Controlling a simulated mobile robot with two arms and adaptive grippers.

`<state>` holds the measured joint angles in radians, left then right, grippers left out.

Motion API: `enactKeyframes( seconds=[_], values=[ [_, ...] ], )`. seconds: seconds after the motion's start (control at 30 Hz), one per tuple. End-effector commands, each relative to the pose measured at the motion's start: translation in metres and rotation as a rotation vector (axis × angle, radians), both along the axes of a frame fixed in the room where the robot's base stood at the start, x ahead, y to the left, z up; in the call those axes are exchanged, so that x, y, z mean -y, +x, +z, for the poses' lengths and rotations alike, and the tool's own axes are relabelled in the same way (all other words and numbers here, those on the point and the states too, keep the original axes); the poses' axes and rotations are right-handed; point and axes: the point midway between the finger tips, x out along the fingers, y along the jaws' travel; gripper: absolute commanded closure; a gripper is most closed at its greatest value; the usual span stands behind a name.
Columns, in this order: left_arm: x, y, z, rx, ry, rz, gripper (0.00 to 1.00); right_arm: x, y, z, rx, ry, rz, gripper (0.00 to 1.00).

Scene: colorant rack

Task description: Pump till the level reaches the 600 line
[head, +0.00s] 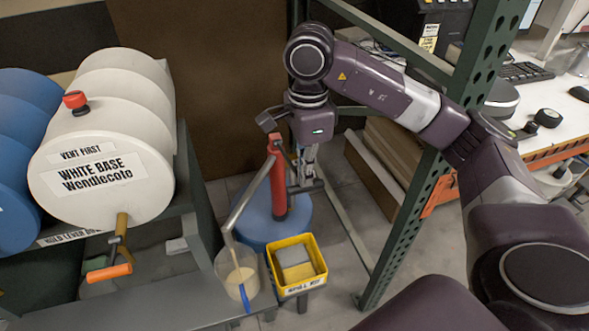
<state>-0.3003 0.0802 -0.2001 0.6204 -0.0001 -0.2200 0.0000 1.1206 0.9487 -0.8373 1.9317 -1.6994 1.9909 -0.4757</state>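A red hand pump (278,185) stands upright on a blue drum (270,226). Its grey spout pipe (245,203) slopes down left into a clear jug (237,281). Cream liquid is in the jug; the graduation lines and the 600 mark are too small to read. A blue strip (244,298) shows at the jug's front. My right gripper (307,167) points down at the pump's top right, close beside the red body. Its fingers overlap the pump's handle parts, so I cannot tell if they grip anything. My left gripper is not in view.
A yellow bin (318,268) with sponge-like blocks stands right of the jug. A white drum (150,187) marked "White Base" and blue drums lie on the left rack, with an orange-handled tap (109,272). A green perforated post (430,184) stands beside my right arm.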

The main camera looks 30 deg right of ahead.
Motion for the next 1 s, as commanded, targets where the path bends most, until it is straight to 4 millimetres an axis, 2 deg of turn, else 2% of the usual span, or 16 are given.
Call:
enactKeyframes(
  seconds=[0.03, 0.87, 1.0],
  values=[
    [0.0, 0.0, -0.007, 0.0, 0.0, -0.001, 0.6, 0.0, 0.0, -0.008, 0.0, -0.001, -0.001, 1.0],
    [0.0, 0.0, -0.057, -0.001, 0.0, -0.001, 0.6, 0.0, 0.0, -0.066, 0.0, 0.0, -0.001, 1.0],
    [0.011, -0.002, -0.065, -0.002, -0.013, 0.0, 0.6, 0.0, 0.0, -0.076, 0.0, -0.001, -0.001, 1.0]
  ],
)
